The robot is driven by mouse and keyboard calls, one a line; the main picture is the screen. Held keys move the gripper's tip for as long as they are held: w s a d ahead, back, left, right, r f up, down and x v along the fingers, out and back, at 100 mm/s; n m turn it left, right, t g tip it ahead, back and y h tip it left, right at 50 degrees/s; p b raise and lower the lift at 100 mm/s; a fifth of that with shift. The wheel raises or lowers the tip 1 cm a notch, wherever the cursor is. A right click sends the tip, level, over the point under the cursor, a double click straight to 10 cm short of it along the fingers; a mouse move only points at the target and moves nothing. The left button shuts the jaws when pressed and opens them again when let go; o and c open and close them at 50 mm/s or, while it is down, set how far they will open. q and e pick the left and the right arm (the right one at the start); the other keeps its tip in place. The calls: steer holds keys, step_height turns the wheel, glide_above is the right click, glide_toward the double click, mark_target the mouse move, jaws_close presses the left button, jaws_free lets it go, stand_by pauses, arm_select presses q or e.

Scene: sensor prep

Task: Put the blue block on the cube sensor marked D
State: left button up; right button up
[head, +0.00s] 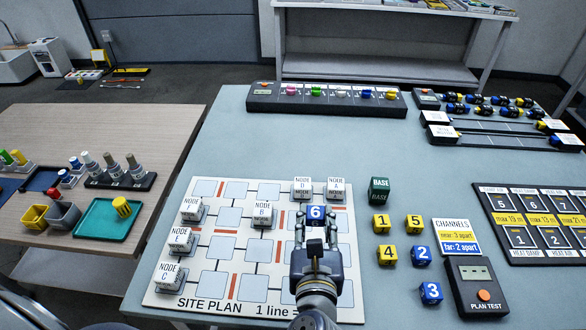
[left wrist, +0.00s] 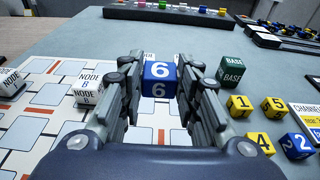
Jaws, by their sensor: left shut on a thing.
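The blue block marked 6 (head: 316,211) is between the fingers of my left gripper (head: 316,224), which is shut on it. The left wrist view also shows this block (left wrist: 159,76) between the fingertips (left wrist: 159,88). The white cube sensor marked D (head: 303,186) stands on the site plan board (head: 225,284), just beyond the block and slightly left. The cube sensor marked A (head: 336,187) stands right of D. In the left wrist view, the held block hides most of what is behind it. I cannot tell the gap between block and board. My right gripper is not in view.
Cube sensor B (head: 263,213) stands left of the gripper, and several others line the board's left side. A green BASE cube (head: 380,188) and yellow blocks (head: 381,223) are to the right. Blue blocks 2 (head: 421,256) and 3 (head: 431,292) stand near the plan test box (head: 478,287).

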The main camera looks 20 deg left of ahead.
arm_select(q)
steer(key=a+x, duration=0.1)
steer(key=x, duration=0.4)
steer(key=a+x, duration=0.1)
steer(key=x, duration=0.4)
steer(key=s+a+x, duration=0.1)
steer(key=x, duration=0.4)
steer(key=shift+w+a+f, duration=0.1)
steer(key=shift+w+f, duration=0.25)
steer(key=shift+f, duration=0.5)
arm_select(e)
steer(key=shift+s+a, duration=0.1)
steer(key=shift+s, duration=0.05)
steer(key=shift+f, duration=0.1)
arm_select(q)
steer(key=o, duration=0.9)
steer(key=shift+f, duration=0.1)
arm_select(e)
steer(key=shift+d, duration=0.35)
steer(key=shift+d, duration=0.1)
